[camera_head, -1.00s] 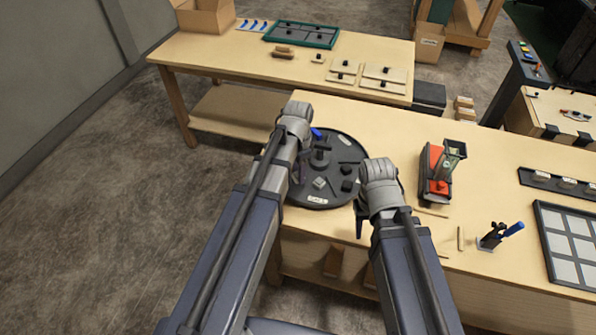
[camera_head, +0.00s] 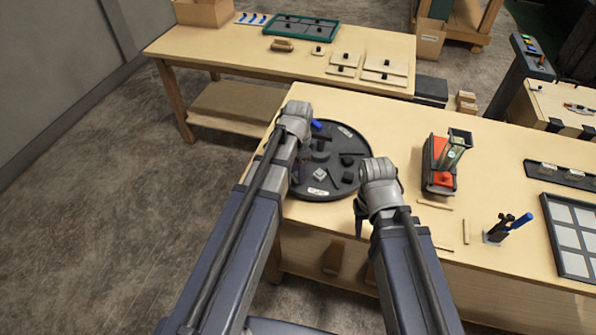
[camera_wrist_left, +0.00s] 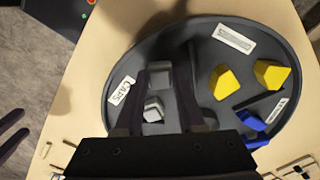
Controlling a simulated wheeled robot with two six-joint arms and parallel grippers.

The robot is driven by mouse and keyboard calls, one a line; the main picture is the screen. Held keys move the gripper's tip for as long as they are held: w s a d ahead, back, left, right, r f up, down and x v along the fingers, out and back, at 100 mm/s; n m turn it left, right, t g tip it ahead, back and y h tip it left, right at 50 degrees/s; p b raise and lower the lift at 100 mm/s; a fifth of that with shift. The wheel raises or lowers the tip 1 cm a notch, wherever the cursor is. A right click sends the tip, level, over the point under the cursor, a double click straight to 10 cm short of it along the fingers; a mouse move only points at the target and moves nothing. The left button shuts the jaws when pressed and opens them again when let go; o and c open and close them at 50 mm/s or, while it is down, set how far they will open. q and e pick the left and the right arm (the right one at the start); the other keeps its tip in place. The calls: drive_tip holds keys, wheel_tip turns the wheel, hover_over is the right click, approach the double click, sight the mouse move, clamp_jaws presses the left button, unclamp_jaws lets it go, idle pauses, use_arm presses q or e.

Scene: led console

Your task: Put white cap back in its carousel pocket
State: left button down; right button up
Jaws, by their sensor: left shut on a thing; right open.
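The white cap (camera_wrist_left: 153,109) is between the dark fingers of my left gripper (camera_wrist_left: 158,118), which is shut on it above the dark round carousel (camera_wrist_left: 160,45). In the head view the carousel (camera_head: 361,145) stands at the near-left corner of the table, and my left arm hides the held cap and most of the left gripper (camera_head: 301,172). A grey-white block (camera_wrist_left: 158,75) lies on the carousel by the label "CAPS" (camera_wrist_left: 122,90); I cannot tell how high the held cap is. My right gripper (camera_head: 360,220) is open and empty at the table's front edge.
Yellow pieces (camera_wrist_left: 222,82) and blue pieces (camera_wrist_left: 252,122) are in other parts of the carousel, between raised dividers. A red device (camera_head: 438,165) stands right of the carousel, with bare tabletop between. A second table (camera_head: 215,50) is behind.

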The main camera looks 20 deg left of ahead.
use_arm(q)
drive_tip(key=shift+f+b, duration=0.5)
drive_tip(key=shift+f, duration=0.05)
drive_tip(key=shift+c, duration=2.2)
unclamp_jaws()
drive_tip(key=shift+r, duration=0.1)
wheel_tip(320, 180, up, 8)
drive_tip(key=p, duration=0.8)
drive_tip(key=shift+f, duration=0.2)
drive_tip(key=shift+s+d, duration=0.1)
drive_tip(key=s+d+n+y, duration=0.1)
drive_tip(key=s+d+n, duration=0.4)
drive_tip(key=s+d, duration=0.5)
drive_tip(key=shift+s+d+n, duration=0.15)
drive_tip(key=shift+s+n, duration=0.15)
drive_tip(key=shift+s, duration=1.8)
